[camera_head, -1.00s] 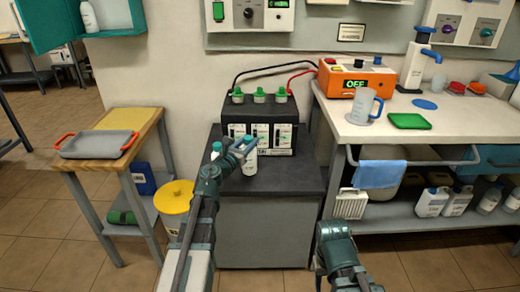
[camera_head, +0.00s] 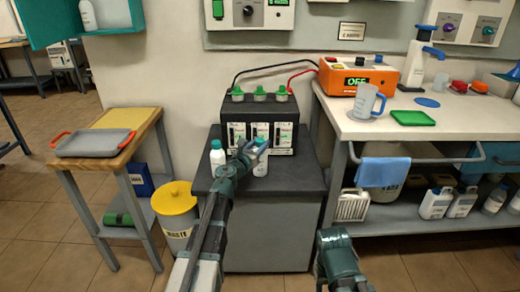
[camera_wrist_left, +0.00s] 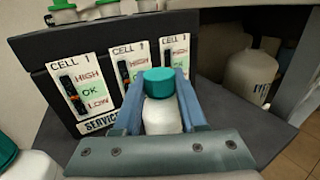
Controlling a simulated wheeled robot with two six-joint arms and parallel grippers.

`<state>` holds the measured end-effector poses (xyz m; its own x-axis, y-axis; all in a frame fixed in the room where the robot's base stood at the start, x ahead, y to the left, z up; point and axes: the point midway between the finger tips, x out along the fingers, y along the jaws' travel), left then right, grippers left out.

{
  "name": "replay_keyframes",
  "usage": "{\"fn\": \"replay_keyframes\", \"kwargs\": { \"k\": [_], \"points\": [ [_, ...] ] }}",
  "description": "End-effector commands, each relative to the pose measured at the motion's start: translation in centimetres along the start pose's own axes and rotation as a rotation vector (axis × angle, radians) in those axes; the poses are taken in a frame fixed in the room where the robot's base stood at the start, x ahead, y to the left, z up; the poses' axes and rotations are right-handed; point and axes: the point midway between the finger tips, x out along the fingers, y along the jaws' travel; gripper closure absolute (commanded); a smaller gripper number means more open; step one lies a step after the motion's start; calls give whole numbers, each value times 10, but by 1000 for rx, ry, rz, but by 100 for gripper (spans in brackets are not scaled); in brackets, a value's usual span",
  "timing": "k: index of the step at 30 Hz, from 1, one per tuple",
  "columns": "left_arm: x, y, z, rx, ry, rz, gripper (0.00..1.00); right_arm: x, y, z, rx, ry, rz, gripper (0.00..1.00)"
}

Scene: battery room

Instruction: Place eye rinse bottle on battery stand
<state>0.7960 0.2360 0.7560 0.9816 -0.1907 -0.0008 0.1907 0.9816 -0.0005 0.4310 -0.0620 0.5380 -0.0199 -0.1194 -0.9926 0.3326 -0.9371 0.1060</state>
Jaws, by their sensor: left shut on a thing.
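My left gripper (camera_head: 256,153) is shut on a white bottle with a teal cap (camera_head: 261,165), upright at the front of the battery. The left wrist view shows the bottle (camera_wrist_left: 162,112) between the blue fingers. Its base is hidden there, so I cannot tell if it touches the stand. A similar white bottle with a teal cap (camera_head: 217,158) stands on the battery stand's dark top (camera_head: 290,182), left of my gripper. The black battery (camera_head: 259,108) with green caps sits at the back of the stand. My right arm shows at lower right, its fingers out of view.
A white bench (camera_head: 450,120) with an orange charger (camera_head: 350,75) and a clear jug (camera_head: 367,101) stands right. A wooden side table (camera_head: 140,125) with a grey tray (camera_head: 93,144) and a yellow-lidded waste bin (camera_head: 174,199) are left. The stand's front right top is clear.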

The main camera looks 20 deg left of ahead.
Motion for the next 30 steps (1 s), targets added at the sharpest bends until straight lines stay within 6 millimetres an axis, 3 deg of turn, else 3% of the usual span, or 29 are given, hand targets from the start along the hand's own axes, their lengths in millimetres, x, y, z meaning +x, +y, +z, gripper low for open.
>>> {"fn": "replay_keyframes", "kwargs": {
  "k": [10,11,15,26,30],
  "points": [
    [0,0,-3,0,0,0,100,3,0,0,-1,0,0,50],
    [0,0,-2,0,0,0,54,2,0,0,-1,0,0,50],
    [0,0,-1,0,0,0,29,1,0,0,-1,0,0,50],
    [0,0,4,0,0,0,29,-4,0,0,0,0,0,50],
    [-24,-1,2,0,0,2,29,-2,0,0,0,0,0,50]
  ]
}}
